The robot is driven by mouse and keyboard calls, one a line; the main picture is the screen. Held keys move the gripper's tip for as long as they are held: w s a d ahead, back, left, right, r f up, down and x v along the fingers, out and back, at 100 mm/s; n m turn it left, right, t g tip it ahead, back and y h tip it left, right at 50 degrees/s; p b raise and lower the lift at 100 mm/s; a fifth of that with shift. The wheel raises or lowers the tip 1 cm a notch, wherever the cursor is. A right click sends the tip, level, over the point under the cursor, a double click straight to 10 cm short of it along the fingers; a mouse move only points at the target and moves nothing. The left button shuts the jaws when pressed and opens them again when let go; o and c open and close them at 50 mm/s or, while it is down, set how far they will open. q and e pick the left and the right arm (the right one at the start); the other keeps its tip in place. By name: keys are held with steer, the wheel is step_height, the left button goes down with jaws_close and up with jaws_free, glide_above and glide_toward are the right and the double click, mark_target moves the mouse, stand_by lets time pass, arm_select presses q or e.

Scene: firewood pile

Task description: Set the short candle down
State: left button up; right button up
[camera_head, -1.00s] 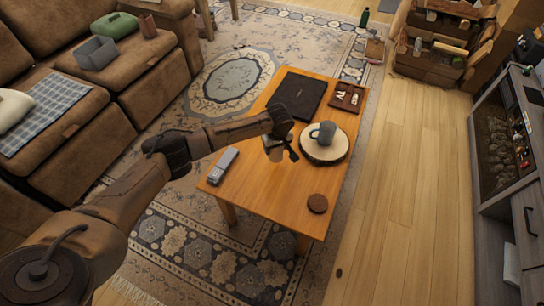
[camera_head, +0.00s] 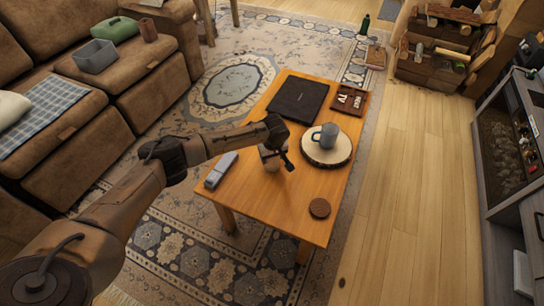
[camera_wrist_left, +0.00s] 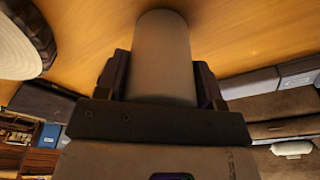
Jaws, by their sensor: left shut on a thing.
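The short candle (camera_wrist_left: 162,55) is a pale, smooth cylinder in the left wrist view. It sits between the dark fingers of my left gripper, which are shut on it. Wood table surface lies beyond its far end; I cannot tell whether it touches the table. In the head view my left gripper (camera_head: 281,160) points down over the middle of the wooden table (camera_head: 255,205), left of the wood slice with the mug. The candle is hard to make out there against the hand. My right gripper is not in view.
A grey mug (camera_head: 325,135) stands on a round wood slice (camera_head: 337,155). A grey box (camera_head: 220,170) lies at the left edge, a brown disc (camera_head: 319,208) at front right. The table's front middle is bare.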

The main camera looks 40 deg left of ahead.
arm_select(q)
steer(key=shift+f, duration=0.15)
steer(key=o, duration=1.1)
steer(key=shift+c, duration=0.2)
steer(key=r+p, duration=0.2)
steer(key=r, duration=0.1)
steer(key=d+r+p, duration=0.1)
steer(key=r+p, duration=0.2)
steer(key=r, duration=0.1)
steer(key=r+p, duration=0.2)
steer(key=r, duration=0.1)
steer(key=shift+s+d+r, duration=0.2)
steer(key=shift+s+r, duration=0.1)
steer(key=shift+r, duration=0.05)
steer(key=shift+d+r+p, duration=0.1)
steer(key=shift+r+p, duration=0.45)
steer(key=shift+r, duration=0.2)
